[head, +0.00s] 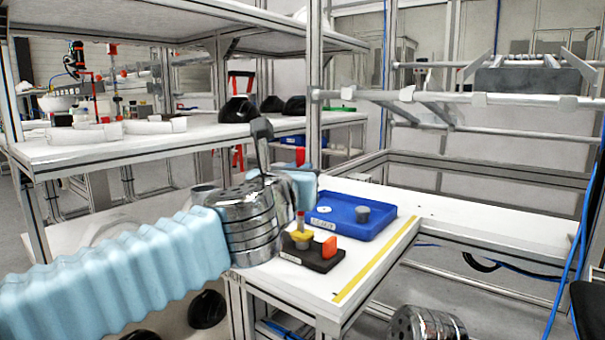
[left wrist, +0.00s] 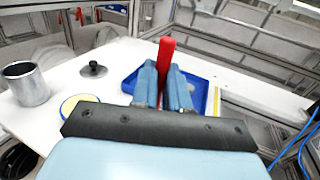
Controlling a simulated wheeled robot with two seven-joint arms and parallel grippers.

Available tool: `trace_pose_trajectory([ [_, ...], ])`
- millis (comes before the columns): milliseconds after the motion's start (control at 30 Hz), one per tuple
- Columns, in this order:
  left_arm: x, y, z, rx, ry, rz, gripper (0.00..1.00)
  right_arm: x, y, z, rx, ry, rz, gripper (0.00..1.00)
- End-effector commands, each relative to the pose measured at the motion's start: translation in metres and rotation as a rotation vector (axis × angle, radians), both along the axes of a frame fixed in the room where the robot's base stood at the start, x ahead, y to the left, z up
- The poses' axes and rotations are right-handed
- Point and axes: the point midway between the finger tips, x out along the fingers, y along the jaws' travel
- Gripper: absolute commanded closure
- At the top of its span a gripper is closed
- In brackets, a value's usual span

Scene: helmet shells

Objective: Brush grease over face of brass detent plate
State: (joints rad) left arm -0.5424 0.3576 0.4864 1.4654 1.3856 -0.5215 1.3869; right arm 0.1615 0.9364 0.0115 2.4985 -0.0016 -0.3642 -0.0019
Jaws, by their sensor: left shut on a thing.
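My left gripper (head: 303,182) is over the white table, shut on a red-handled tool. The red handle (left wrist: 166,56) stands up between the two blue fingers (left wrist: 163,90) in the left wrist view; its lower end is hidden, so I cannot see bristles. In the head view, a black fixture (head: 318,261) stands near the table's front, in front of the gripper. I cannot tell for sure which part is the detent plate.
A blue tray (head: 381,232) behind the fixture holds a grey cylinder (head: 362,214) and a pale disc (head: 323,210). The left wrist view shows a metal cup (left wrist: 27,86), a black knobbed piece (left wrist: 93,70) and a yellow-topped round tin (left wrist: 72,104). Yellow tape (head: 375,261) lines the table's right side.

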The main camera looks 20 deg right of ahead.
Motion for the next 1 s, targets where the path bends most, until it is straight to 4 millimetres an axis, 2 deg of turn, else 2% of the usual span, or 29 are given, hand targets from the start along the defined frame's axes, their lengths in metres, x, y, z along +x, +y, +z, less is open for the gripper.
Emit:
trace_pose_trajectory([
  [400,-0.002,0.01,0.0,0.0,0.001,0.002,1.0,0.0,0.0,-0.001,0.0,0.0,0.0,0.0],
  [1000,-0.016,0.014,-0.001,0.0,0.0,0.0,1.0,0.0,0.0,-0.006,0.0,0.0,0.0,0.0],
])
